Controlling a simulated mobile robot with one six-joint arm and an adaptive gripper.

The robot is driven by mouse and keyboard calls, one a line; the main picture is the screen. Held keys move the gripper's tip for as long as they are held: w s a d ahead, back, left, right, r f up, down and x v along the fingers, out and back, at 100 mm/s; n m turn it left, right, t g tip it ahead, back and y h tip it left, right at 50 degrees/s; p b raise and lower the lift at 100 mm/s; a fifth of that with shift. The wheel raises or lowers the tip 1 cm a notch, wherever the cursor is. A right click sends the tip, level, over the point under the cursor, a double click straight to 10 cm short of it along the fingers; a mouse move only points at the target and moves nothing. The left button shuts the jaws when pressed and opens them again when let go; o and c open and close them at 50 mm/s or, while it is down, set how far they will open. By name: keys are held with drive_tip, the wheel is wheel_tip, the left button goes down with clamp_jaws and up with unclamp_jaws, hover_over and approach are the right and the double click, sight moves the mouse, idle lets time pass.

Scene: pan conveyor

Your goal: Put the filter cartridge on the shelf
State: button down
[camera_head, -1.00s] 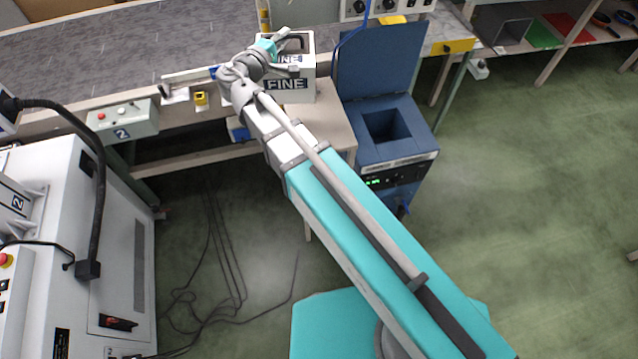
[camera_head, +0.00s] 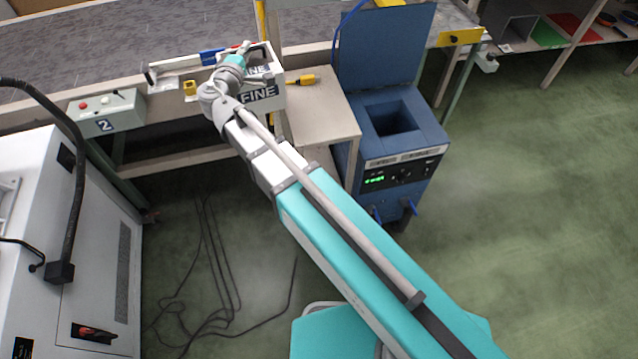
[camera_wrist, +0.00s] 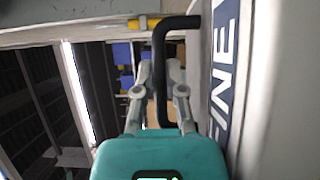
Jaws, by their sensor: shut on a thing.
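The filter cartridge is a white box marked FINE (camera_head: 265,104), with a dark handle. In the wrist view its white face (camera_wrist: 265,120) fills the right side, and the dark bent handle (camera_wrist: 161,60) runs between the fingers. My gripper (camera_head: 246,48) is shut on this handle; its fingers also show in the wrist view (camera_wrist: 160,88). The box hangs at the left edge of a beige stand (camera_head: 325,125) and looks slightly tilted. Its underside is hidden. A shelf (camera_head: 553,50) with a grey bin and coloured mats stands at the top right.
A blue machine (camera_head: 400,150) with an open square well and raised lid stands right of the beige stand. The conveyor (camera_head: 130,45) runs behind. A control box marked 2 (camera_head: 107,112) and a white cabinet (camera_head: 90,240) are left. Green floor is free at right.

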drive_tip(key=a+f+y+b, duration=0.1)
drive_tip(key=f+b, duration=0.2)
drive_tip(key=a+f+n+y+b, duration=0.1)
drive_tip(key=a+f+b, duration=0.1)
drive_tip(key=f+b, duration=0.1)
drive_tip(key=a+f+b, duration=0.2)
drive_tip(key=f+b, duration=0.1)
drive_tip(key=f, duration=0.1)
drive_tip(key=shift+w+a+f+n+y, duration=0.2)
drive_tip(key=shift+w+f+n+y, duration=0.1)
drive_tip(key=shift+n+y, duration=0.1)
wheel_tip(320, 180, down, 8)
drive_tip(key=w+b, duration=0.2)
drive_tip(key=b, duration=0.7)
drive_tip(key=w+d+f+m+g+h+b, duration=0.1)
drive_tip(key=w+d+f+m+h+b, duration=0.1)
drive_tip(key=d+f+b, duration=0.4)
drive_tip(key=w+d+f+m+g+h+b, duration=0.1)
drive_tip(key=w+d+f+m+h+b, duration=0.1)
drive_tip(key=d+f+h+b, duration=0.3)
drive_tip(key=w+d+f+m+g+h+b, duration=0.1)
drive_tip(key=w+d+f+m+h+b, duration=0.1)
drive_tip(key=d+f+b, duration=0.5)
drive_tip(key=shift+w+d+f+m+g+h+b, duration=0.35)
drive_tip(key=shift+f+m+h+b, duration=0.55)
drive_tip(key=shift+f+b, duration=1.75)
drive_tip(key=shift+f, duration=0.2)
wheel_tip(320, 180, down, 6)
drive_tip(key=b, duration=0.6)
